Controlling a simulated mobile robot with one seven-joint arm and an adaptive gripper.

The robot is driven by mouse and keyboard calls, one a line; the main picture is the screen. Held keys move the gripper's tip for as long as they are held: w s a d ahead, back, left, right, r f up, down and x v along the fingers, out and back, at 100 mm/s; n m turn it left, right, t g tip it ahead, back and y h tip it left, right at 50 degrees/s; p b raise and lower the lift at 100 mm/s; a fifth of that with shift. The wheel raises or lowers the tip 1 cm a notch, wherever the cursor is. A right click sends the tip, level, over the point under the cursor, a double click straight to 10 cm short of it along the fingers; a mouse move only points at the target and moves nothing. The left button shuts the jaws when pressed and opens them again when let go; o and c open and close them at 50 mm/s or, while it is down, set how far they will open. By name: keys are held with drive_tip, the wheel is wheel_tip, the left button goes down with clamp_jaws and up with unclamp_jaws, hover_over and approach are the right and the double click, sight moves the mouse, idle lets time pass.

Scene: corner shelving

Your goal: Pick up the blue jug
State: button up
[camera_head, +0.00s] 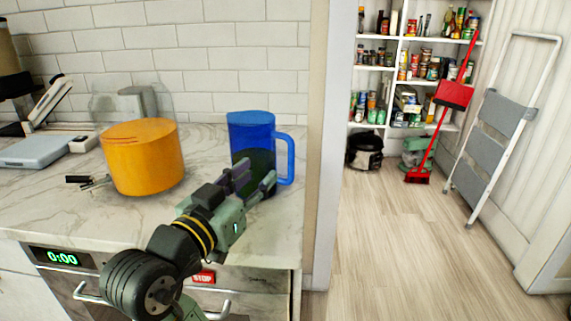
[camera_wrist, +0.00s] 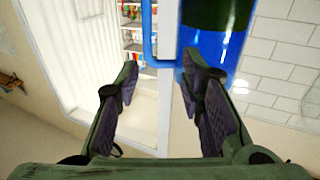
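The blue jug (camera_head: 252,135) stands upright on the marble counter near its right end, its handle (camera_head: 287,158) to the right. Its lower part looks dark. My gripper (camera_head: 256,182) is in front of the jug's lower body and hides part of it. In the wrist view my gripper (camera_wrist: 162,68) is open with nothing between its pads. There the jug (camera_wrist: 222,45) is at the top, partly behind the right finger, and its handle (camera_wrist: 148,30) shows at the top between the fingertips' directions. Whether a finger touches the jug I cannot tell.
An orange cylinder (camera_head: 143,158) stands on the counter (camera_head: 225,222) left of the jug, with dark-handled utensils (camera_head: 88,182) beside it. A grey scale-like device (camera_head: 38,152) is farther left. The tiled wall (camera_head: 220,60) is behind. The wall edge (camera_head: 320,150) is close right of the jug.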

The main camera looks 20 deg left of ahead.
sight(290, 160)
drive_tip(key=shift+m+h, duration=0.3)
drive_tip(key=shift+h, duration=0.1)
drive_tip(key=w, duration=0.1)
drive_tip(key=w+d, duration=0.1)
drive_tip(key=w, duration=0.1)
drive_tip(key=w+d+p, duration=0.1)
drive_tip(key=shift+w+f, duration=0.35)
drive_tip(key=shift+f, duration=0.05)
drive_tip(key=shift+w+d+p, duration=0.2)
drive_tip(key=shift+w+p, duration=0.15)
drive_tip(key=shift+w, duration=0.7)
drive_tip(key=shift+w+d+p, duration=0.15)
drive_tip(key=shift+w+p, duration=0.2)
drive_tip(key=shift+w, duration=0.65)
drive_tip(key=shift+w+d+p, duration=0.2)
drive_tip(key=shift+w+p, duration=0.15)
drive_tip(key=shift+w, duration=0.7)
drive_tip(key=shift+c, duration=0.2)
clamp_jaws()
